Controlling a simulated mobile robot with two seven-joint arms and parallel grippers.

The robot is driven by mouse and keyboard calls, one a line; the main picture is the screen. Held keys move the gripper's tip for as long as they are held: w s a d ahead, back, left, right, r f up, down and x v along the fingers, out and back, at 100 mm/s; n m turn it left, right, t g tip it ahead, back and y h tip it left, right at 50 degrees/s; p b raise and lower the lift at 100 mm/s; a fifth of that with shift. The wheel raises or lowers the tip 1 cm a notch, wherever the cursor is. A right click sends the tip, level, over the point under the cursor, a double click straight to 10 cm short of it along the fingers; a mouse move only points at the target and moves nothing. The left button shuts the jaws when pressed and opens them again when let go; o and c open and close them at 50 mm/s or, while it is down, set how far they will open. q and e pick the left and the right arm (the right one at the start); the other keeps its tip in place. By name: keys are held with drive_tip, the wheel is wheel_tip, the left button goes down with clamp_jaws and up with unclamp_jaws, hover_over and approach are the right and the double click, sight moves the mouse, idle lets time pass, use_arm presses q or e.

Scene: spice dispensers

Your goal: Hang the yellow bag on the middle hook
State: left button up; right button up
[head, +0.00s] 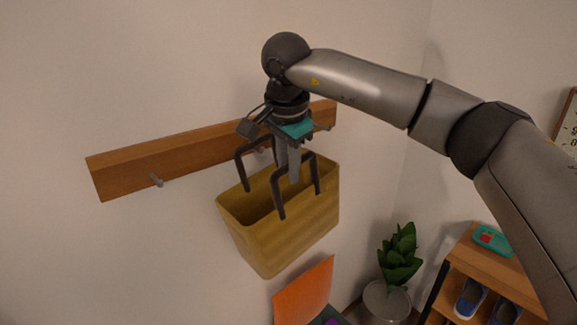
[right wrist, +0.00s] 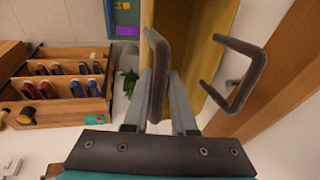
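The yellow bag (head: 285,235) hangs in the air in front of the wall rack, with two dark handles. My right gripper (head: 288,165) comes from above and is shut on the near handle (right wrist: 157,75), which shows between its fingers in the right wrist view. The other handle (right wrist: 252,52) stands free on the rack side. The wooden rack (head: 125,172) has a left hook (head: 155,180) and a right hook (head: 328,127). The middle hook (head: 259,150) is partly hidden behind the handles. In the right wrist view a hook (right wrist: 231,84) shows by the free handle; I cannot tell whether they touch.
Below the bag is an orange panel (head: 303,292). A potted plant (head: 399,260) stands at the lower right, beside a wooden shoe shelf (head: 497,265) with blue shoes (head: 470,298) and a teal item (head: 491,239) on top.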

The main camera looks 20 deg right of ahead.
drive_tip(key=o, duration=0.5)
